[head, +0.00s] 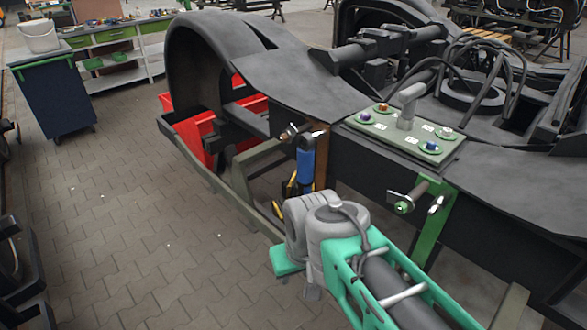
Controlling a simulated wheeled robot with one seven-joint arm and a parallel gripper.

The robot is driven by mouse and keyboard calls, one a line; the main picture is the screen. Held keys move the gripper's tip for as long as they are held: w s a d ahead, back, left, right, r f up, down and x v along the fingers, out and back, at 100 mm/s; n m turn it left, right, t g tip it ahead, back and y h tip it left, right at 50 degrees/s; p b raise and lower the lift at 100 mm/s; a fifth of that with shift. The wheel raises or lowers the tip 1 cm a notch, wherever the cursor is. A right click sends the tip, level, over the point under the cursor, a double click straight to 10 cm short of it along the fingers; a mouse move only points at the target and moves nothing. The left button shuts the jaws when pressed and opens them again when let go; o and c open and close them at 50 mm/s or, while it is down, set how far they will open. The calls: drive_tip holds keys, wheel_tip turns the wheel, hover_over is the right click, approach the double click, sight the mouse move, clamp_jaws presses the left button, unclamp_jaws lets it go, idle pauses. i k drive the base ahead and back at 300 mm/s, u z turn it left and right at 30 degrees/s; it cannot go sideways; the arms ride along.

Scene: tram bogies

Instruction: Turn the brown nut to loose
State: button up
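The brown nut (285,135) is small and sits at the end of a short stud. The stud stands out from the dark bogie side, next to the upper end of an upright brown bracket (321,167). A silver lever-like piece (318,133) is close to its right. A blue cylinder (306,163) with dark bands stands just below, with yellow and black parts under it; I cannot tell what it belongs to. My teal and grey arm (335,235) reaches in from the lower right. Its end is below the nut, and I cannot make out the gripper's fingers.
A similar green nut (402,207) is on a green bracket (432,225) at the right. A panel (405,140) with coloured knobs and a grey handle lies on the bogie. Red bins (200,135) are behind the frame. A blue cart (53,95) stands far left. The paved floor at left is clear.

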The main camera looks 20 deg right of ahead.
sight(287, 135)
drive_tip(key=z, duration=0.25)
drive_tip(key=k, duration=0.3)
drive_tip(key=u, duration=1.5)
drive_tip(key=i, duration=1.2)
drive_tip(key=z, duration=0.2)
